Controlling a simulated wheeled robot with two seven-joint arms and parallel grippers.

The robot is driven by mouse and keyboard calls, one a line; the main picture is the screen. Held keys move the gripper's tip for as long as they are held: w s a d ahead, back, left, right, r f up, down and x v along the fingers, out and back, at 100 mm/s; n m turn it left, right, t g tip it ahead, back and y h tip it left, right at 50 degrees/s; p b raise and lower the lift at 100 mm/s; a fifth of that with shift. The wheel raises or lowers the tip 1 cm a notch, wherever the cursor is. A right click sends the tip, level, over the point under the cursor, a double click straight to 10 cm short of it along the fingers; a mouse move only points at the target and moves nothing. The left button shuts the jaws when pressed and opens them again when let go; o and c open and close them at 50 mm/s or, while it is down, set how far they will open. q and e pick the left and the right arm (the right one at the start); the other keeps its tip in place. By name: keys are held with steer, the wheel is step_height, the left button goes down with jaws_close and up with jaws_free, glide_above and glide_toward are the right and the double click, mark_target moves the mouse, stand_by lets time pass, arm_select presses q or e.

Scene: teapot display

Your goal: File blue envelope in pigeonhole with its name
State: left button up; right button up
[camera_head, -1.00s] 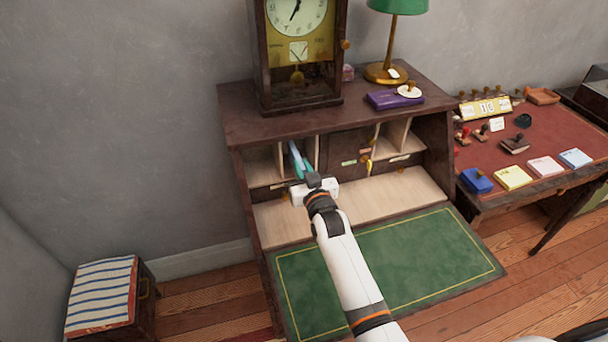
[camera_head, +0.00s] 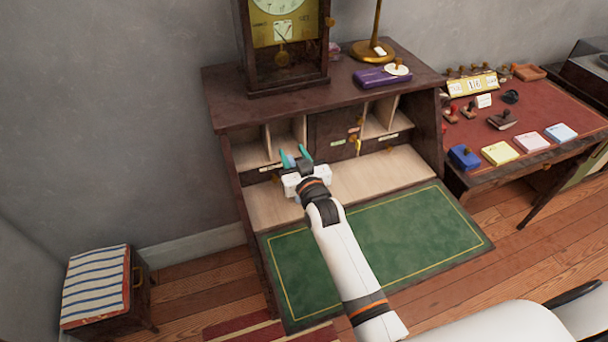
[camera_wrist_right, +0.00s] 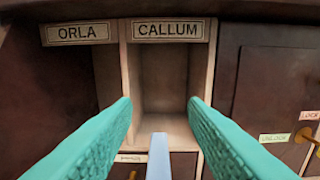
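My right gripper (camera_head: 296,155) is open in front of the left pigeonholes of the desk. Its teal fingers show wide apart in the right wrist view (camera_wrist_right: 160,112). A narrow light blue strip, the blue envelope (camera_wrist_right: 158,157), stands edge-on between the fingers, clear of both. In the head view the envelope (camera_head: 291,161) is a small blue patch between them. Its name is not visible. Behind it is the pigeonhole labelled CALLUM (camera_wrist_right: 165,80); whether the envelope rests inside cannot be told. The ORLA pigeonhole (camera_wrist_right: 108,85) is left of it. My left gripper is not in view.
A closed dark door (camera_wrist_right: 275,85) with a brass key is right of CALLUM. The green writing surface (camera_head: 400,225) is clear apart from my arm above it. A clock (camera_head: 285,45), purple box (camera_head: 382,77) and lamp stand on top. A stamp table (camera_head: 540,110) is right.

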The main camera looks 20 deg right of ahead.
steer(key=s, duration=1)
steer(key=shift+r+b, duration=0.2)
steer(key=shift+b, duration=0.2)
steer(key=shift+a, duration=0.1)
